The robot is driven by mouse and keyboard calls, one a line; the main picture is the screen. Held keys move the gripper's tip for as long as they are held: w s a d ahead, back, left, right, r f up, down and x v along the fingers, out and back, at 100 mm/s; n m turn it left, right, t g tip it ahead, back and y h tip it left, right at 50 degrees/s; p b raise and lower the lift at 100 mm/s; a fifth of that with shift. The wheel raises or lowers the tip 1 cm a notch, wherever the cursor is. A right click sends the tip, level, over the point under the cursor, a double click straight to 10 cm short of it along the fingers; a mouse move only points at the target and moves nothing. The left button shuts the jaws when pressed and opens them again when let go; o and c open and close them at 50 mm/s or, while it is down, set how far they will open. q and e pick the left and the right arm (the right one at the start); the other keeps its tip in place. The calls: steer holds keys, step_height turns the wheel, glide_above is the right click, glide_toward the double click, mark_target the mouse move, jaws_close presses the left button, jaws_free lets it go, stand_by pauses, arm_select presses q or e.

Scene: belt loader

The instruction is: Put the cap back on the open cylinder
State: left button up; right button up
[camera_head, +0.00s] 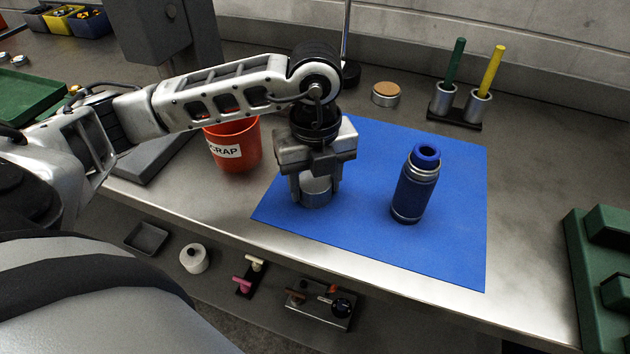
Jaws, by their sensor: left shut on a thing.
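The open cylinder (414,193) is a dark blue bottle with a metal neck and a blue ring around its open mouth. It stands upright on the right part of the blue mat (455,240). My left gripper (315,195) points down over the left part of the mat and is shut on a short round metal piece, which looks like the cap (316,192). The gripper is left of the cylinder and apart from it. The fingers hide part of the cap, and I cannot tell whether it touches the mat. My right gripper is not in view.
A red scrap bin (233,150) stands left of the mat, close to my left arm. A round cork-topped tin (385,94) and a holder with green and yellow sticks (455,115) stand behind. A green rack (600,265) is at the right. The mat between gripper and cylinder is clear.

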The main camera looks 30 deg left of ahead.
arm_select(q)
steer(key=shift+r, duration=0.55)
steer(key=s+d+r, duration=0.9)
steer(key=s+r, duration=0.1)
steer(key=r, duration=0.2)
steer(key=shift+s+d, duration=0.2)
steer(key=shift+s, duration=0.05)
